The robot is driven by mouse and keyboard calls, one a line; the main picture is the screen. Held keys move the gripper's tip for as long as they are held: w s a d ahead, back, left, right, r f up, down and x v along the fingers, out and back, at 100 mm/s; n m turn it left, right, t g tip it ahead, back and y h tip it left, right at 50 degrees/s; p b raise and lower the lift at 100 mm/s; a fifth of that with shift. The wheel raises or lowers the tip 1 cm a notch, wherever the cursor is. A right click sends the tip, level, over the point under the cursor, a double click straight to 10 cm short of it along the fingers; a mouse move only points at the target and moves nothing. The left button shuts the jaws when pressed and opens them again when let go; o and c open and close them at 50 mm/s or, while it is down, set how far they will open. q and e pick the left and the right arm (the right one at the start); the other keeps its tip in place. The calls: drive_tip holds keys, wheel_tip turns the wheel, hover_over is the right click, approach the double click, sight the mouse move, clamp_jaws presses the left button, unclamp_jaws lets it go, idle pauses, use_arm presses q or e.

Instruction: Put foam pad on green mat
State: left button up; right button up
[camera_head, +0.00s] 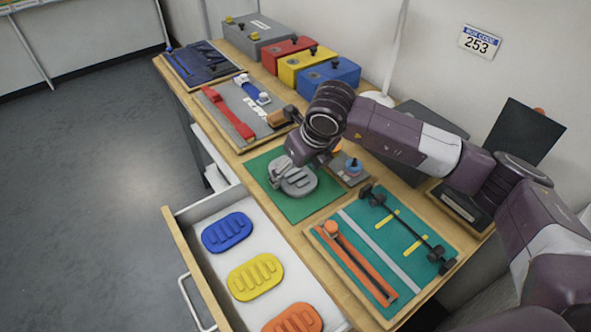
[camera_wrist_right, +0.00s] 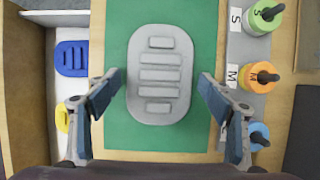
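A grey ribbed foam pad (camera_head: 301,183) lies flat on the green mat (camera_head: 302,211) in the middle of the bench. The pad (camera_wrist_right: 160,101) and the mat (camera_wrist_right: 120,30) fill the middle of the right wrist view. My right gripper (camera_head: 284,176) is over the mat at the pad. In the wrist view its fingers (camera_wrist_right: 160,80) are spread, one on either side of the pad, with green showing between each finger and the pad. Whether the fingertips touch the mat is hard to tell. My left gripper is not in view.
An open drawer (camera_head: 210,293) holds blue (camera_head: 228,232), yellow (camera_head: 256,276) and orange (camera_head: 293,319) ribbed pads. A grey board (camera_wrist_right: 247,55) with knobbed pieces sits right of the mat. Tool boards lie on either side, and coloured boxes (camera_head: 329,78) stand at the back.

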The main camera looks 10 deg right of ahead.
drive_tip(key=shift+r, duration=0.15)
drive_tip(key=b+v, duration=0.2)
drive_tip(key=v, duration=1)
